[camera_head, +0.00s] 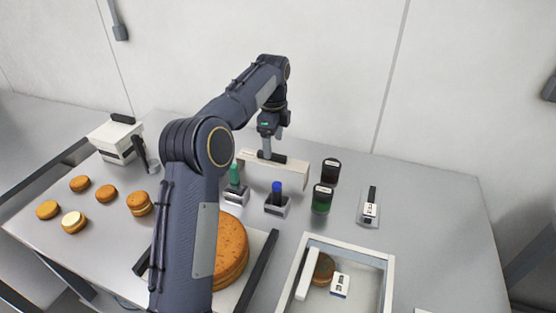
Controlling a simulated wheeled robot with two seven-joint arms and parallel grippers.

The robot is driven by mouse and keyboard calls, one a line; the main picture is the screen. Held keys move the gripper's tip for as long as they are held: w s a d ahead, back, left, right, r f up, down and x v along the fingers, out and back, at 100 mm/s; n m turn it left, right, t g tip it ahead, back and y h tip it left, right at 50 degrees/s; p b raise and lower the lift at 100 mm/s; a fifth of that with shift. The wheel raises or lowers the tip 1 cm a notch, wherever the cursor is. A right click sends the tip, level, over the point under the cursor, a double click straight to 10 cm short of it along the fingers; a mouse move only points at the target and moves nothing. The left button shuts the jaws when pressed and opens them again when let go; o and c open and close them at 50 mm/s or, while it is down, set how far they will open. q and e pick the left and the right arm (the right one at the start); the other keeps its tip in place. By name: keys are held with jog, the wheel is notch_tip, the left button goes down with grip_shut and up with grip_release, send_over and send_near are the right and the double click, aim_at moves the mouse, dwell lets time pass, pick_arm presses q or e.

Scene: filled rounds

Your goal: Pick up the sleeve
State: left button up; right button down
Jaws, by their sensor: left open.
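A long white block (290,176) with a black grip on top stands at the back middle of the table; it may be the sleeve, but I cannot tell for sure. My left gripper (270,143) is open and points down just above that black grip. I cannot tell whether its fingers straddle the grip. The left arm hides part of the table to the left of the block. A white bar (307,272) also lies in a tray (344,246) at the front right. My right gripper is not in view.
Several brown rounds (79,183) lie at the left, near a white device (116,138). A large brown round (232,250) is partly behind my arm. Stands with a green (234,174) and a blue-topped tool (277,188), and dark jars (322,199), stand in front of the block.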

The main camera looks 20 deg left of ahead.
aim_at(272, 160)
pick_arm(q)
jog(key=shift+f, duration=0.5)
jog(key=f, duration=0.6)
jog(key=shift+s+a+f, duration=0.15)
jog(key=shift+s+f, duration=0.15)
jog(key=c, duration=1)
jog(key=shift+c, duration=0.4)
jog(key=shift+r, duration=0.1)
